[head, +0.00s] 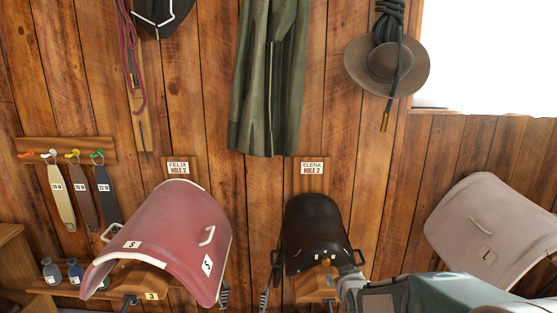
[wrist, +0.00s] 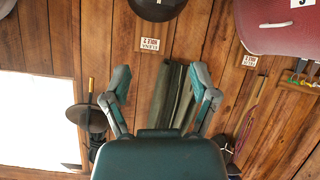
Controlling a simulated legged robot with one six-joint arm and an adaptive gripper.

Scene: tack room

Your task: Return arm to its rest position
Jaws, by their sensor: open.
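My gripper (wrist: 160,80) shows in the wrist view with its two teal fingers spread wide apart. Nothing is between the fingertips. The wooden wall and part of the green coat (wrist: 176,92) appear behind it, and the view is upside down. In the head view my teal and grey arm (head: 450,292) enters from the bottom right and reaches left to just beside the black saddle (head: 317,232). I cannot make out the gripper's fingers there.
A red saddle (head: 172,240) sits on a rack at the left, a pale saddle (head: 490,228) at the right. Straps hang from a hook board (head: 100,149). Bottles (head: 75,270) stand on a low shelf. A hat (head: 388,65) and green coat (head: 270,80) hang above.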

